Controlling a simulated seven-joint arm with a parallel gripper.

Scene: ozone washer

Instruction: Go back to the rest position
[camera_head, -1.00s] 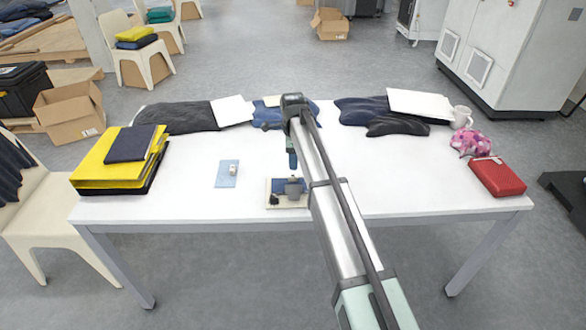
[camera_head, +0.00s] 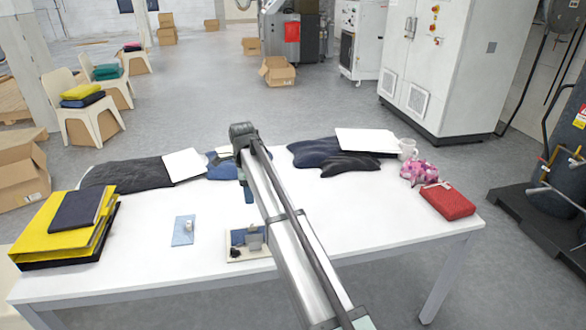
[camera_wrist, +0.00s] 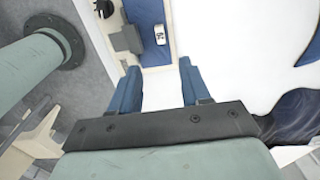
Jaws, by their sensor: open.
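My gripper shows in the wrist view (camera_wrist: 160,85), with its two blue fingers spread wide apart and nothing between them. In the head view my arm reaches over the table, and a blue finger (camera_head: 248,192) points down over the middle of the white table (camera_head: 330,225). A small tray with a blue inside and a grey block (camera_head: 249,243) lies just in front of the gripper; it also shows in the wrist view (camera_wrist: 148,58), beyond the fingertips, with a small white item on the blue.
Yellow folders (camera_head: 62,225) are stacked at the left, near a small blue card (camera_head: 183,231). Dark cloths (camera_head: 340,160) and white sheets lie along the back. A mug (camera_head: 407,149), a pink cloth (camera_head: 418,172) and a red case (camera_head: 447,201) are at the right. The table between is clear.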

